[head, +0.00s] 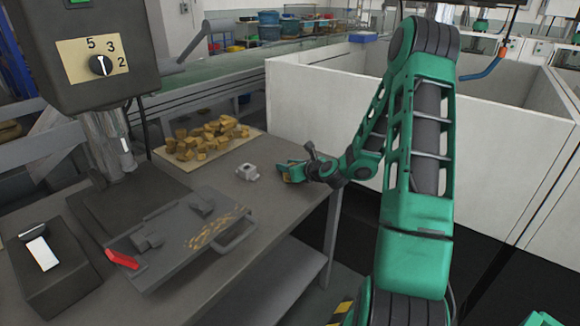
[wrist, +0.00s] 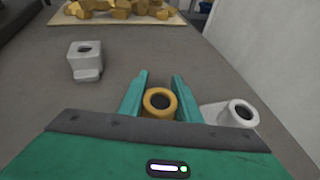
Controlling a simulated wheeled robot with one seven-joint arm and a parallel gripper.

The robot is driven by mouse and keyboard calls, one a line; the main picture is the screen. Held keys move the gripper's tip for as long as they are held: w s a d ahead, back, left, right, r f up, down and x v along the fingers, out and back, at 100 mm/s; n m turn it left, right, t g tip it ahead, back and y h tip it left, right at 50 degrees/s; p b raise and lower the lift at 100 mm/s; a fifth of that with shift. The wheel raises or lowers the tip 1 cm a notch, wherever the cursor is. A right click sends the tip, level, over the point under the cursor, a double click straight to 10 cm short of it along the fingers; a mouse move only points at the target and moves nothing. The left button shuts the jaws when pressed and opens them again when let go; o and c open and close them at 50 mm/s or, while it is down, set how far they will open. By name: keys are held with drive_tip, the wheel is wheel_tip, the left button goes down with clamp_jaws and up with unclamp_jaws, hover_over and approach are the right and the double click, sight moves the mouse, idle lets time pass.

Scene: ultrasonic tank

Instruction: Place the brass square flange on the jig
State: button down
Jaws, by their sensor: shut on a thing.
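My gripper (head: 290,172) is low over the table, near its right edge. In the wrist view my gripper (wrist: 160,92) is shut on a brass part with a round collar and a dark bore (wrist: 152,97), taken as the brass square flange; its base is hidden. In the head view only a bit of brass (head: 297,177) shows at the jaws. A grey plate fixture with clamp blocks and a red handle (head: 165,268), possibly the jig, lies at the table's front left. I cannot tell whether the held part touches the table.
A pale grey square part with a bore (head: 247,172) stands left of my gripper, also in the wrist view (wrist: 86,68). Another pale bored part (wrist: 240,114) is close right of the jaws. Brass pieces lie on a board (head: 160,152) behind. A drill press (head: 110,150) stands left.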

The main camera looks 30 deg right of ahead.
idle(0.3)
drive_tip(key=c, duration=1.7)
unclamp_jaws()
drive_tip(key=shift+f, duration=0.15)
drive_tip(key=o, duration=0.4)
